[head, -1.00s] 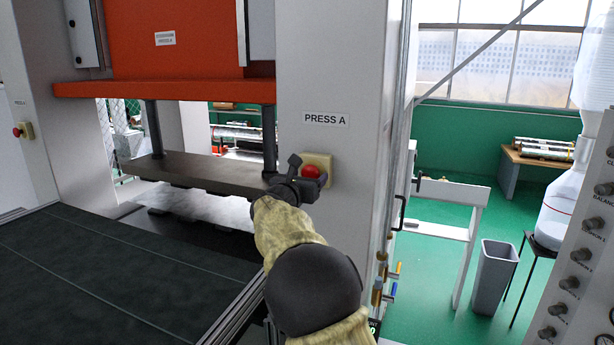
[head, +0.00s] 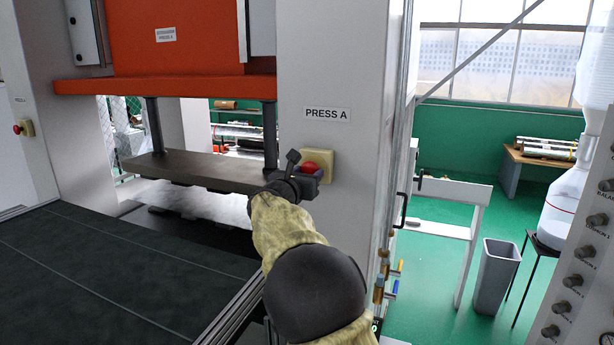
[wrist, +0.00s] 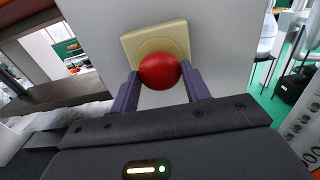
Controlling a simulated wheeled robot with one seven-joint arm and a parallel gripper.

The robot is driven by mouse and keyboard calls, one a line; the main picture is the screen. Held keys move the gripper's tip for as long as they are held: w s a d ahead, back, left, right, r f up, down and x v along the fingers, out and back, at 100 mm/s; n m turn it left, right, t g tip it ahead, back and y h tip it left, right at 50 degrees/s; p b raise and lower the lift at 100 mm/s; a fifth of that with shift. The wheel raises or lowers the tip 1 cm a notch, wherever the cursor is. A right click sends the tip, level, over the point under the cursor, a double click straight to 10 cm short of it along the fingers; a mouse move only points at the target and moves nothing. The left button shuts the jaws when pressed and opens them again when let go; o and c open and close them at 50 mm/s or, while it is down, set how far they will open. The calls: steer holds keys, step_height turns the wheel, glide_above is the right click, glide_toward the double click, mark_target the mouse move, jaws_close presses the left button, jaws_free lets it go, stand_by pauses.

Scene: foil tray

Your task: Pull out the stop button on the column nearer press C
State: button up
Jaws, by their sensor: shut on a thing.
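A round red stop button (head: 311,165) sits on a cream box (head: 330,161) under a "PRESS A" sign (head: 327,113) on the near white column. It also shows in the wrist view (wrist: 160,70). My gripper (head: 307,168) is at this button. In the wrist view its two dark fingers (wrist: 161,88) stand on either side of the red head, shut on it. Another red stop button (head: 17,129) on a yellowish box is on the white column at the far left, well away from my gripper. The small sign above it is too small to read.
An orange press (head: 165,88) with a dark lower plate (head: 195,170) stands left of the column. A dark conveyor bed (head: 110,270) fills the lower left. Behind the column's right side are a grey bin (head: 495,277) and green floor. A panel of knobs (head: 580,262) is at right.

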steer(key=o, duration=1.2)
steer(key=shift+a, duration=0.15)
steer(key=shift+o, duration=0.8)
steer(key=shift+s, duration=0.2)
steer(key=shift+w, duration=0.1)
steer(key=shift+f, duration=0.1)
steer(key=b+v, duration=0.8)
steer(key=v, duration=0.9)
steer(key=shift+s, duration=0.25)
